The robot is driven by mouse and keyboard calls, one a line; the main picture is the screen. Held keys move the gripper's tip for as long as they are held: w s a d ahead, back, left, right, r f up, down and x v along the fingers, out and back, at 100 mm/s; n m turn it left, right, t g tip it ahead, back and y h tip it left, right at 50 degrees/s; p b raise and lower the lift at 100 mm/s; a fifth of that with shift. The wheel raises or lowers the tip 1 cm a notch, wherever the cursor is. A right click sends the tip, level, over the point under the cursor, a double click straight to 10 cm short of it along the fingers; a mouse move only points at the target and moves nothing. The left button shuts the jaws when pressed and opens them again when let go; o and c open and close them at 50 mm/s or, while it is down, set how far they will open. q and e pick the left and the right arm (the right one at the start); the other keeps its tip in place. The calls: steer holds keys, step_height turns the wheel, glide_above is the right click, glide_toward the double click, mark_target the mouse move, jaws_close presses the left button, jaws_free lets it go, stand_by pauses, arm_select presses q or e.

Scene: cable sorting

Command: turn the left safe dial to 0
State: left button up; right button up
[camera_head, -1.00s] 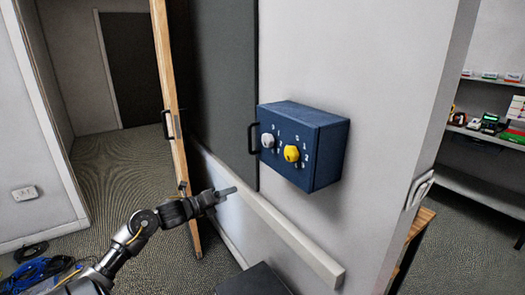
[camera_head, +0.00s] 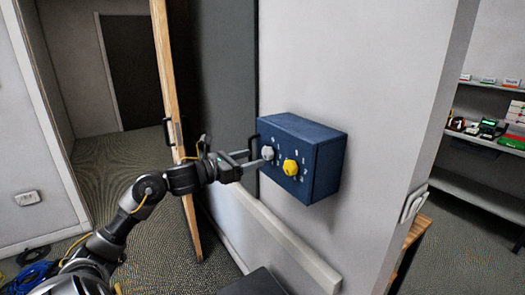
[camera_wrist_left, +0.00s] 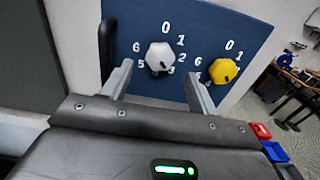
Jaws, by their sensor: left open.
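The blue safe box (camera_head: 318,160) is on the white wall. Its left dial is the white knob (camera_head: 267,152), with a yellow knob (camera_head: 290,167) to its right. In the left wrist view, printed numbers ring the white knob (camera_wrist_left: 159,55), and a dark mark shows near its lower edge; the 4 is not visible. My left gripper (camera_head: 257,158) is open in front of the box. In the wrist view, its fingers (camera_wrist_left: 158,75) stand either side of the white knob's lower part, apart from it. The yellow knob (camera_wrist_left: 224,70) lies just right of the right finger.
A black handle (camera_head: 254,143) stands just left of the box, close to my left gripper. An open wooden door (camera_head: 163,70) is behind my left arm. A pale rail (camera_head: 285,245) runs along the wall below the box. Shelves (camera_head: 485,140) are at the right.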

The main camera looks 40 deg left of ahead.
mark_target(264, 155)
arm_select(q)
steer(key=p+x, duration=0.1)
steer(key=x, duration=0.3)
steer(key=shift+a+r, duration=0.1)
steer(key=shift+r, duration=0.05)
steer(key=shift+w+d+p, duration=0.2)
steer(key=shift+w+p, duration=0.15)
steer(key=shift+w, duration=0.15)
steer(key=c, duration=1)
